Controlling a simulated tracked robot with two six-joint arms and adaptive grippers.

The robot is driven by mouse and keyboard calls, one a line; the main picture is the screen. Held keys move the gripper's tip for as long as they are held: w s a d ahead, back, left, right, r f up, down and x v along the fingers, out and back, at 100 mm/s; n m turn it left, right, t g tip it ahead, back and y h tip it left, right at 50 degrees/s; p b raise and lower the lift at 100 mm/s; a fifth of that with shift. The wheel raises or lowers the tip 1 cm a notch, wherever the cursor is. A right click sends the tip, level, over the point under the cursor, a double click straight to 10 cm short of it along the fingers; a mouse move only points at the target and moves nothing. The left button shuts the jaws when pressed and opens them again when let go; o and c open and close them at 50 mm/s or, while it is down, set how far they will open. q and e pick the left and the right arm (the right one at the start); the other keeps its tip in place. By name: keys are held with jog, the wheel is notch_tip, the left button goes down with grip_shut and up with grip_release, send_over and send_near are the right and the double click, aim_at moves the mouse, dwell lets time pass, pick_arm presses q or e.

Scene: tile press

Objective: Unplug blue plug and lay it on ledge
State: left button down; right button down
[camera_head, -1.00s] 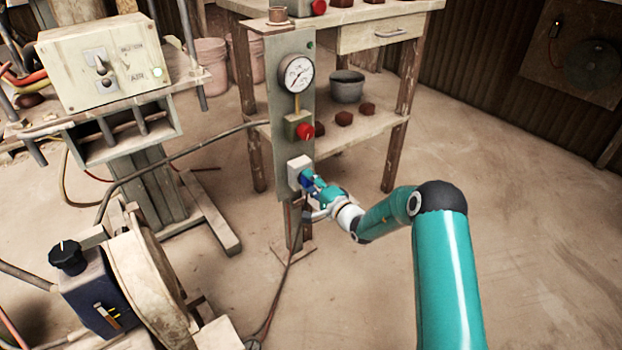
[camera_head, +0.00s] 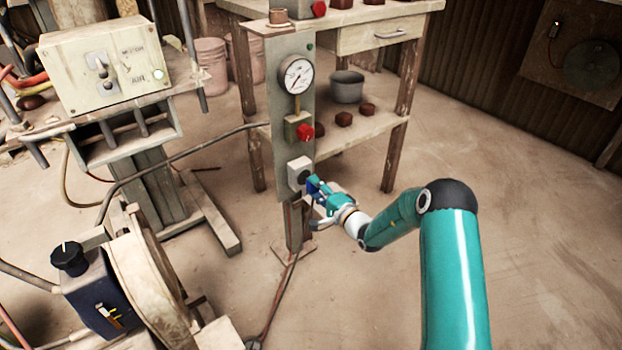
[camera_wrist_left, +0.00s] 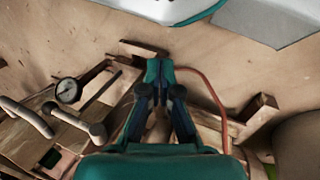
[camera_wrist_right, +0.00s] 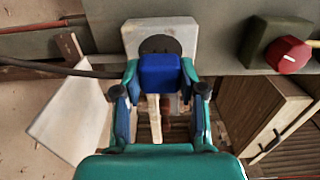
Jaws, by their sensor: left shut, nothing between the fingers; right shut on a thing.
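The blue plug (camera_head: 313,187) is in my right gripper (camera_head: 319,191), just in front of the pale socket box (camera_head: 297,166) low on the grey panel. In the right wrist view the plug (camera_wrist_right: 160,74) sits between both fingertips, and the dark round socket face (camera_wrist_right: 160,44) shows behind it. The plug appears clear of the socket by a small gap. A pale ledge (camera_head: 246,25) juts out at the panel's top, with a brown cup on it. My left gripper (camera_wrist_left: 159,70) shows only in its own wrist view, shut and empty.
Above the socket are a red knob (camera_head: 305,132) and a gauge (camera_head: 297,75). A wooden workbench (camera_head: 392,140) stands behind the panel. A switch box (camera_head: 105,66) and a machine wheel (camera_head: 143,270) are at left. The floor at right is open.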

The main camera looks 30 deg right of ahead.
pick_arm(q)
jog(key=shift+r+p, duration=0.3)
pick_arm(e)
jog(key=shift+s+d, duration=0.1)
jog(key=shift+s, duration=1.45)
